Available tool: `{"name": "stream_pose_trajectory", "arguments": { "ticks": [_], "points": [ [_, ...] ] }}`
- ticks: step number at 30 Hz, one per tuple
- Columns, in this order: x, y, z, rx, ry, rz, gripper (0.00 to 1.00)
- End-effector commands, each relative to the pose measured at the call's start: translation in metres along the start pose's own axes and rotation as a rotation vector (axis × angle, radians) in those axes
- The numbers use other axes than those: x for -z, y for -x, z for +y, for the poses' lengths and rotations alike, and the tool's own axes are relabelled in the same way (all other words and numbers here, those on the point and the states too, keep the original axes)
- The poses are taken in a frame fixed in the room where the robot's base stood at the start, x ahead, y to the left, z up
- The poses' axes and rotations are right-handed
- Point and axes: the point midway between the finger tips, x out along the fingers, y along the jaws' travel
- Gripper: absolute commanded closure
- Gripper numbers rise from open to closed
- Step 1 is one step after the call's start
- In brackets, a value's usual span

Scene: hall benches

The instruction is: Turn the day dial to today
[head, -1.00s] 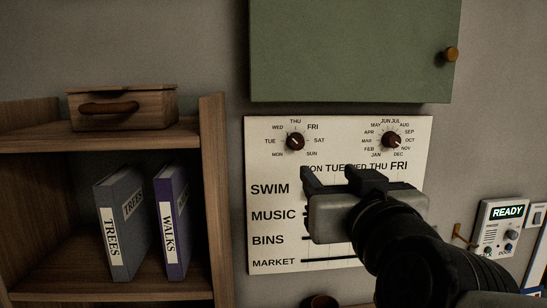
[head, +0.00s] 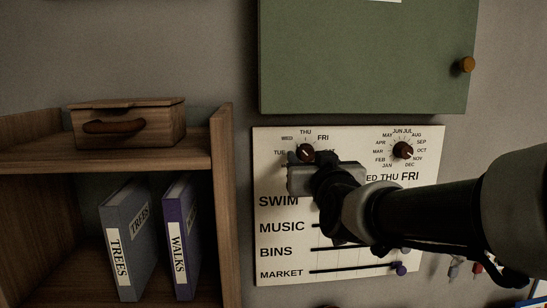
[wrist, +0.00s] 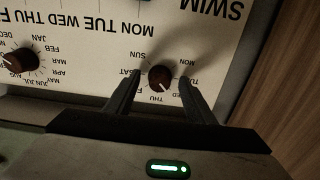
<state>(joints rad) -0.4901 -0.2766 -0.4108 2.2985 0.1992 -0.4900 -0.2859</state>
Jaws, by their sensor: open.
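The day dial (head: 305,152) is a small dark brown knob at the upper left of a white wall board (head: 283,188), ringed by day names. FRI is printed larger than the other days there. In the wrist view the dial (wrist: 158,77) appears upside down, its pale mark pointing roughly between THU and WED. In the wrist view my gripper (wrist: 160,80) hides part of the day ring. My arm covers much of the board's middle.
A similar month dial (head: 403,150) sits to the right on the board. Below are slider rows, with a purple knob (head: 401,270) on the MARKET row. A green cabinet (head: 360,60) hangs above. A wooden shelf (head: 222,180) with a box and binders stands left.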

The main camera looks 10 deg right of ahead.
Motion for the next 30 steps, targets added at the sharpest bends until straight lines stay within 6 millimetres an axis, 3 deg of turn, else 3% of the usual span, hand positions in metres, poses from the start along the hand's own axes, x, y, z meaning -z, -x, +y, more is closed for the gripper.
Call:
{"name": "stream_pose_trajectory", "arguments": {
  "ticks": [11, 14, 19, 30],
  "points": [
    [0.0002, -0.0077, 0.0001, 0.000, 0.001, 0.001, 0.51],
    [0.0002, -0.0076, 0.0001, 0.000, 0.000, 0.001, 0.62],
    [0.0002, -0.0074, 0.0001, 0.000, 0.000, 0.001, 0.91],
    [-0.0025, -0.0072, 0.0001, 0.000, -0.064, 0.004, 0.91]
  ]
}}
